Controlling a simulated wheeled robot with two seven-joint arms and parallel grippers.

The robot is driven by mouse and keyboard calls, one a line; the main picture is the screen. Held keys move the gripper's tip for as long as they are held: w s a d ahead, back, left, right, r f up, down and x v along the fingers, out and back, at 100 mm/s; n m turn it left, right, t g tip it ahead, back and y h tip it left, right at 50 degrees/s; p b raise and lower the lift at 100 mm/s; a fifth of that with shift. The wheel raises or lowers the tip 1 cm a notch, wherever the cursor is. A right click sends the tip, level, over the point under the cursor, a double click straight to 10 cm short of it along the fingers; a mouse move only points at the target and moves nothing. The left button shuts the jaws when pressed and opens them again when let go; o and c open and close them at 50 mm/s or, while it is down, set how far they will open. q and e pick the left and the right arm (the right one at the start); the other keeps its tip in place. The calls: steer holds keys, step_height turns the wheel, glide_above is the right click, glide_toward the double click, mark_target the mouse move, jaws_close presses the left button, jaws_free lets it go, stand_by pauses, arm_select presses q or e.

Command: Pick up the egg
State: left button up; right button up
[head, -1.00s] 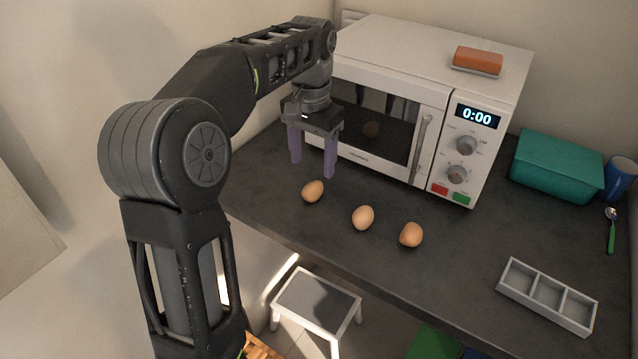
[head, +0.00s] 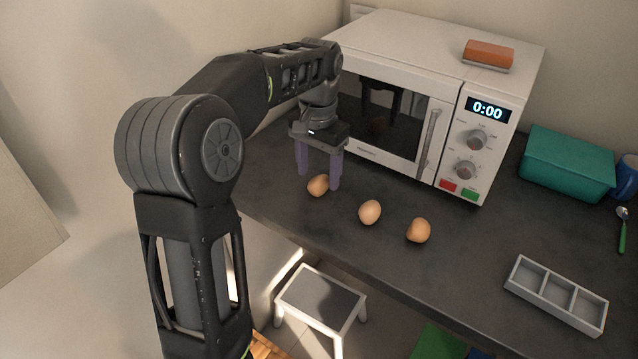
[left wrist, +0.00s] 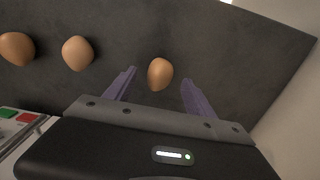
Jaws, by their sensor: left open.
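Three brown eggs lie in a loose row on the dark counter: a left egg (head: 318,185), a middle egg (head: 370,212) and a right egg (head: 418,230). My left gripper (head: 319,181) points down just above the left egg, its purple fingers open. In the left wrist view, the left egg (left wrist: 160,74) shows between the two fingertips (left wrist: 158,78), with a gap on both sides. The other eggs (left wrist: 77,53) (left wrist: 16,48) lie to the left there. My right gripper is out of view.
A teal box (head: 567,165), a blue cup (head: 627,178), a green-handled spoon (head: 622,230) and a grey divided tray (head: 556,295) are at the right. A stool (head: 320,300) stands below the counter edge.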

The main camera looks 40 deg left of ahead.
arm_select(q)
step_height(320, 180, down, 2)
steer(key=shift+f, duration=0.25)
steer(key=shift+c, duration=0.2)
jaws_close()
stand_by(0.8)
